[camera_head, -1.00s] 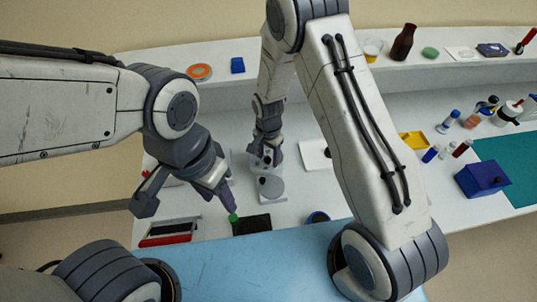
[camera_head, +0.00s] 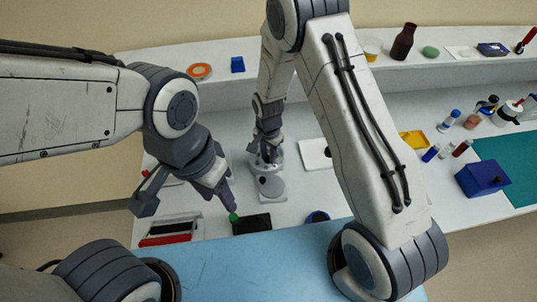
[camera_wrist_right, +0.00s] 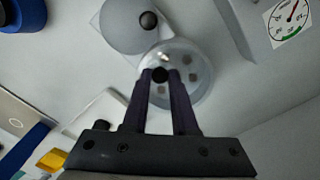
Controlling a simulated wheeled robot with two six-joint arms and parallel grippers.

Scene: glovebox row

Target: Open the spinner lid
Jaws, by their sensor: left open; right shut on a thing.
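The spinner stands on the bench in the middle of the head view, with a grey disc (camera_head: 271,187) that has a dark knob. A clear round lid (camera_wrist_right: 190,95) with a black knob at its centre shows in the right wrist view, beside the grey disc (camera_wrist_right: 118,28). My right gripper (camera_wrist_right: 160,78) is shut on that knob; in the head view its fingers (camera_head: 267,155) are over the lid, partly hidden. I cannot tell how far the lid is raised. My left gripper (camera_head: 228,203) is open, left of the spinner, near a small green tip (camera_head: 233,217).
A black pad (camera_head: 252,224) and a red and black item (camera_head: 170,232) lie at the front of the bench. A white plate (camera_head: 314,154) is right of the spinner. A blue box (camera_head: 483,180), yellow tray (camera_head: 414,140) and several tubes stand further right.

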